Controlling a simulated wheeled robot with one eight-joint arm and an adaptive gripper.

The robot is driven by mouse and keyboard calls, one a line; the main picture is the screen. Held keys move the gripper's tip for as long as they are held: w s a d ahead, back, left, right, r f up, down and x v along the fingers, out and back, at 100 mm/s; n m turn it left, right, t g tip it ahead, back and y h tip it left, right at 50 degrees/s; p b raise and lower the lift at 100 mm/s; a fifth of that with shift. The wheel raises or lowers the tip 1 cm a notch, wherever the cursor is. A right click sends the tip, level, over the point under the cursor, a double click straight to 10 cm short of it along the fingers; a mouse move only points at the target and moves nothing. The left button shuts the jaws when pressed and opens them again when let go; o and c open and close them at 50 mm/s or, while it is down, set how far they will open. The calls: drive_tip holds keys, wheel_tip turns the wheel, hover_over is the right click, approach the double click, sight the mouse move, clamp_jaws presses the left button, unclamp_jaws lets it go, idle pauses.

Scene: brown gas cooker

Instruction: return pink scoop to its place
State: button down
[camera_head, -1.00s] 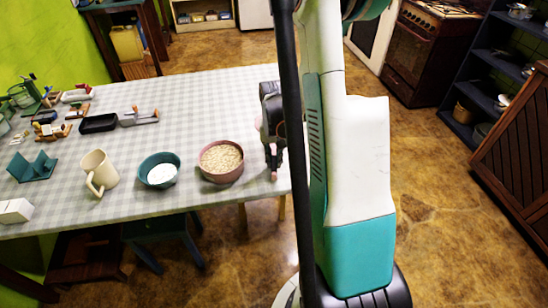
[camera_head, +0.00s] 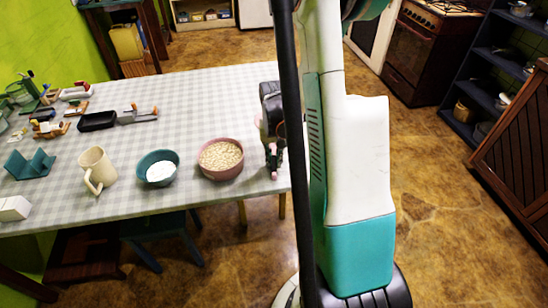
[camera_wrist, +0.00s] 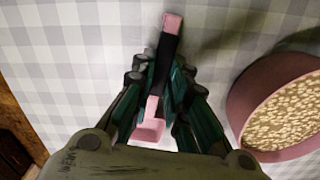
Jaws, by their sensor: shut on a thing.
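The pink scoop (camera_wrist: 152,124) has a black handle (camera_wrist: 164,60) with a pink end, seen in the wrist view. My gripper (camera_wrist: 160,76) is shut on the handle. In the head view my gripper (camera_head: 271,135) is at the table's right edge, just right of the pink bowl, partly hidden by my arm. A little of the pink scoop (camera_head: 274,170) shows below it. I cannot tell how high it is above the cloth. The pink bowl (camera_head: 205,172) of oat-like flakes stands beside my gripper, apart from it, and also shows in the wrist view (camera_wrist: 240,100).
Left along the checked table (camera_head: 215,95) stand a teal bowl (camera_head: 143,172) of white powder, a cream mug (camera_head: 97,168), a teal holder (camera_head: 30,165) and a black tray (camera_head: 97,122). More small items crowd the far left. The table's far middle is clear.

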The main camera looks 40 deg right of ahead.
drive_tip(key=c, duration=1.5)
unclamp_jaws()
drive_tip(key=shift+r, duration=0.1)
wheel_tip(320, 180, up, 12)
drive_tip(key=shift+w+d+f, duration=0.1)
